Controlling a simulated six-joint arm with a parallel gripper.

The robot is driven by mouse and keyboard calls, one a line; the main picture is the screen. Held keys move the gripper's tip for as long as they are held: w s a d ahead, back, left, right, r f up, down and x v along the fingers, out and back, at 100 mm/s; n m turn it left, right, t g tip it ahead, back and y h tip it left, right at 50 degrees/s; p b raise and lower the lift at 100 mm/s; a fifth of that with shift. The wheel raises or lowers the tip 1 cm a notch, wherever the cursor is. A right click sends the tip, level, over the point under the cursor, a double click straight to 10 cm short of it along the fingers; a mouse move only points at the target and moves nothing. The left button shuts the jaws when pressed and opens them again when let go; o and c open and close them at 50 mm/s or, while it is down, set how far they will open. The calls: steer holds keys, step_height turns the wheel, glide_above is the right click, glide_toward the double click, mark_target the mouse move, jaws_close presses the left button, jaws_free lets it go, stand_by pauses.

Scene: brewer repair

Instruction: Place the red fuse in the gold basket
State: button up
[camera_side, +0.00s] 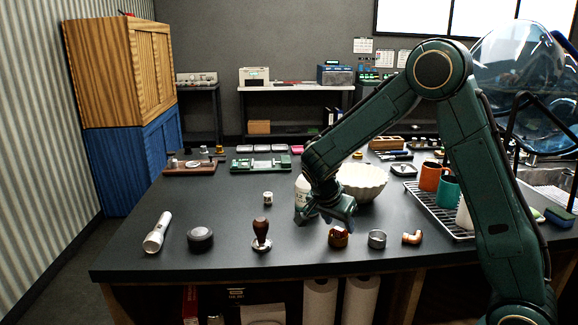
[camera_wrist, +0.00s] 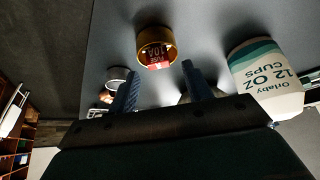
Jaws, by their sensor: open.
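The gold basket (camera_side: 338,241) stands near the front edge of the dark table, and it also shows in the wrist view (camera_wrist: 148,35). The red fuse (camera_wrist: 158,55) with pale lettering is in the basket's mouth, overlapping the rim nearest my gripper in the wrist view. In the side view its red top (camera_side: 341,231) shows above the basket rim. How deep it sits is hidden. My gripper (camera_side: 335,217) is above the basket, apart from the fuse. In the wrist view its two blue fingers (camera_wrist: 159,77) are spread with nothing between them.
A steel ring (camera_side: 377,239) and a copper elbow (camera_side: 412,238) stand right of the basket, a wooden-handled tamper (camera_side: 262,236) left. A white cup container (camera_wrist: 266,80) and a fluted bowl (camera_side: 361,183) are close behind my gripper. The table's left middle is mostly clear.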

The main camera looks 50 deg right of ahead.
mark_target(337, 244)
steer(key=shift+r, duration=0.1)
step_height(337, 244, up, 7)
stand_by(0.9)
steer(key=s+a+r+n+t+y, duration=0.2)
steer(key=s+a+n, duration=0.4)
steer(key=s+n, duration=0.3)
steer(key=s+a+r+n+t+y, duration=0.3)
steer(key=s+a+r+n, duration=0.3)
steer(key=s+n, duration=0.3)
steer(key=s+a+y, duration=0.1)
steer(key=s, duration=0.2)
steer(key=shift+s+a+t, duration=0.15)
steer(key=shift+s+t, duration=0.15)
steer(key=shift+s, duration=0.1)
